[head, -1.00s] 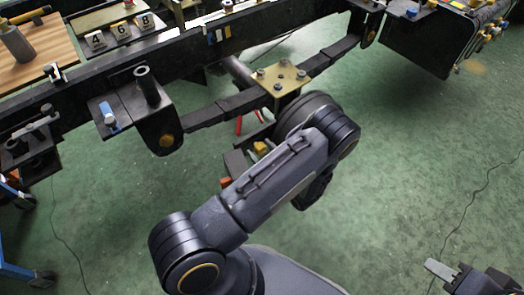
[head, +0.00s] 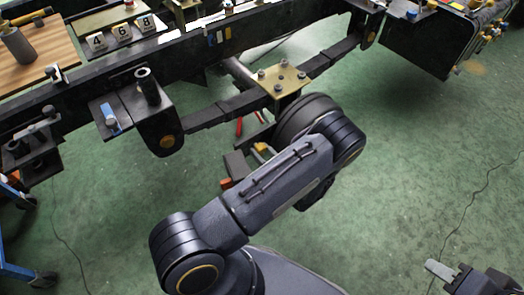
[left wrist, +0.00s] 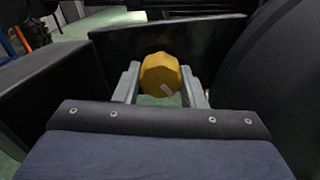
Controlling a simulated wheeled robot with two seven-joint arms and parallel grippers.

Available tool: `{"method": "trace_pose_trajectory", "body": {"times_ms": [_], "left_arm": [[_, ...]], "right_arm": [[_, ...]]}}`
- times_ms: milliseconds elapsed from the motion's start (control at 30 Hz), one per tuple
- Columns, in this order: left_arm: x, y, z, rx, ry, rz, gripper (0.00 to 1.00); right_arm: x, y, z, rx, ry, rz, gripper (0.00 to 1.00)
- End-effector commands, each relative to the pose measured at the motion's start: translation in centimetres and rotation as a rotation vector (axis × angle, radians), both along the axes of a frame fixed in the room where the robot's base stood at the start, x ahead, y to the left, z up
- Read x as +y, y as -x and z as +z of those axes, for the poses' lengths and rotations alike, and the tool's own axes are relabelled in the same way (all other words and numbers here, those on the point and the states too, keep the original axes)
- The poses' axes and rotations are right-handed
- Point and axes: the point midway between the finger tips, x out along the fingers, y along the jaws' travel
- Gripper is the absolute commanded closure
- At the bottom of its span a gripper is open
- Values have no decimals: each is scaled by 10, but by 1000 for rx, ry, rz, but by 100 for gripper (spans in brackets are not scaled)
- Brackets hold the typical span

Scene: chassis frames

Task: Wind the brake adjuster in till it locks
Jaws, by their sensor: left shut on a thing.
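The brake adjuster shows as a yellow-orange faceted knob (left wrist: 161,75) in the left wrist view, with a small light mark on its lower right face. My left gripper (left wrist: 162,88) is shut on it, one pale finger on each side. In the head view the knob (head: 261,147) shows below the axle's brass plate, beside the dark round drum (head: 305,115).
The black chassis rail (head: 190,62) crosses the top, with the leaf spring (head: 222,108) below it. A dark wall stands close behind the knob in the left wrist view. A blue stand (head: 15,250) is at the left.

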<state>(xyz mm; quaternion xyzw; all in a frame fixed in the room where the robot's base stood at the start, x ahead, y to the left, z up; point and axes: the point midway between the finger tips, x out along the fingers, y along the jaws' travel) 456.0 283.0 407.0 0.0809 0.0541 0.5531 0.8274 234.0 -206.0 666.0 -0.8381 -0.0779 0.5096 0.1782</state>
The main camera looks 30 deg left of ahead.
Motion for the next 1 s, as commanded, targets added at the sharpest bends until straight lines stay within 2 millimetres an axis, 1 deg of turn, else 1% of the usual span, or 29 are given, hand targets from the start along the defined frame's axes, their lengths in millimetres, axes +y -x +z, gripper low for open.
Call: {"method": "trace_pose_trajectory", "body": {"times_ms": [700,1000], "left_arm": [[0,1,2,622,-258,-1,86],[0,2,2,847,-350,-1,86]], "right_arm": [[0,0,17,0,0,0,64],[0,0,22,0,0,0,64]]}}
